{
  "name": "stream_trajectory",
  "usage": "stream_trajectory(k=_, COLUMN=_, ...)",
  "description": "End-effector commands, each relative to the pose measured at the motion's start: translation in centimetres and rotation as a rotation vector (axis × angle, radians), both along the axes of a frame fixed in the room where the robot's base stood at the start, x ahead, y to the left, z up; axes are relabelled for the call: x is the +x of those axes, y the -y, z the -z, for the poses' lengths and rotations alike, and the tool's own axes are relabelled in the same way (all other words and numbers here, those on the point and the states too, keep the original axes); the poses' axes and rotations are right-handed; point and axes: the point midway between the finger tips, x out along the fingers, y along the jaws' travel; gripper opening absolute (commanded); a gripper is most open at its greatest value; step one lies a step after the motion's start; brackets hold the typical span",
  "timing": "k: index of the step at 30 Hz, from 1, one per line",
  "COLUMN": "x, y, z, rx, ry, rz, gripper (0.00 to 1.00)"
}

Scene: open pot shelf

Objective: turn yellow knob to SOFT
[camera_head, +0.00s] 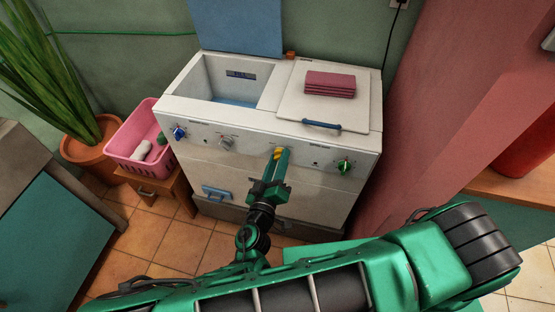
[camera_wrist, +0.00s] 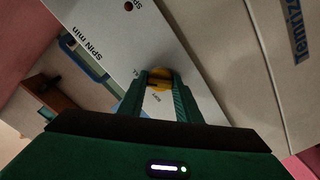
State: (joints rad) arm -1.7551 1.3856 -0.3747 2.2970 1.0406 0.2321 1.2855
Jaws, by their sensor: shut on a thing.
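The yellow knob (camera_head: 277,153) is on the front panel of the white washing machine (camera_head: 210,150), right of the middle. My gripper (camera_head: 279,160) reaches up to it from below, with its fingers around the knob. In the wrist view the yellow knob (camera_wrist: 161,74) sits between the two green fingers of my gripper (camera_wrist: 160,82), which are shut on it. A dark line shows on the knob's face. Small lettering near the knob is partly hidden by the fingers, and I cannot read which mark the knob points to.
The panel also bears a blue knob (camera_head: 179,133), a grey knob (camera_head: 226,142) and a green knob (camera_head: 345,167). A blue handle (camera_head: 322,125) is on the lid, with folded pink cloth (camera_head: 330,84) behind it. A pink basket (camera_head: 135,140) stands at the left.

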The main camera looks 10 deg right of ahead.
Motion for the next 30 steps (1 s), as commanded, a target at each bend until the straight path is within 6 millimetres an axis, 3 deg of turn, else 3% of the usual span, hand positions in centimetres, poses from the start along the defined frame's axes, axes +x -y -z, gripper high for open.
stream_trajectory(k=11, x=0.0, y=-0.05, z=0.17, rx=-0.138, ry=-0.057, rz=-0.001, gripper=0.08)
stream_trajectory(k=30, x=-0.05, y=-0.16, z=0.15, rx=-0.694, ry=-0.259, rz=-0.006, gripper=0.08)
